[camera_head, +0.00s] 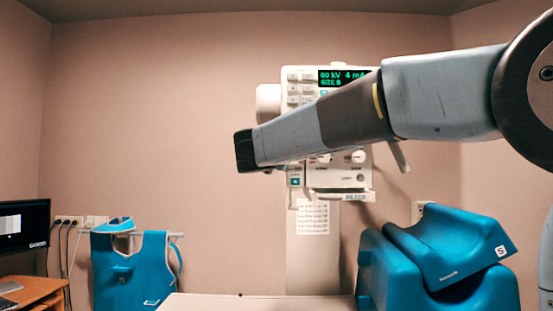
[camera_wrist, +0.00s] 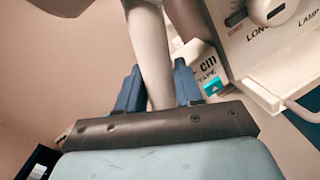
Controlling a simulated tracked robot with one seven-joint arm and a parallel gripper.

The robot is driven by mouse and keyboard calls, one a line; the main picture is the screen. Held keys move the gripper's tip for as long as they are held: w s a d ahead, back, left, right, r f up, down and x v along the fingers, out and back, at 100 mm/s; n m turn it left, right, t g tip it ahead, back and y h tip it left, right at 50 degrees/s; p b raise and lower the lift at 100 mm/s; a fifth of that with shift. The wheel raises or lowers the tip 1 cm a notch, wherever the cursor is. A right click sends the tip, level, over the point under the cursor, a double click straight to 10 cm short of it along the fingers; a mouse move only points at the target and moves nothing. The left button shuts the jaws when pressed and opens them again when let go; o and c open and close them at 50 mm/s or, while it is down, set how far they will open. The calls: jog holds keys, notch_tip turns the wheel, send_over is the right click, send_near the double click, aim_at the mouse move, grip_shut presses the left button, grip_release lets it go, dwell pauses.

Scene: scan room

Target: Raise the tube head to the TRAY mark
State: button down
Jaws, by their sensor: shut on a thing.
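The tube head (camera_head: 300,100) is a pale box with knobs and a green-lit display in front of a pale column (camera_head: 300,260). My arm crosses in front and hides much of it. In the wrist view its panel (camera_wrist: 262,55) is at the upper right, with "LONG" and "LAMP" lettering. My gripper (camera_wrist: 158,88) has its two blue fingers on either side of a pale bar (camera_wrist: 149,50) and is shut on it. The bar's joint to the tube head is not clear. In the head view my fingers are hidden. I cannot make out a TRAY mark.
A printed sheet (camera_head: 313,217) is on the column. Blue padded blocks (camera_head: 420,265) sit at the lower right. A blue apron (camera_head: 130,268) hangs at the left, beside a monitor (camera_head: 22,224) on a wooden desk (camera_head: 35,290). A pale tabletop (camera_head: 250,302) lies below.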

notch_tip(320, 180, up, 12)
jog(key=shift+r, duration=0.1)
dwell(0.5)
jog(key=c, duration=0.8)
grip_release()
jog(key=shift+c, duration=0.2)
jog(key=v, duration=1.3)
jog(key=shift+s, duration=0.4)
jog(key=shift+f, duration=0.25)
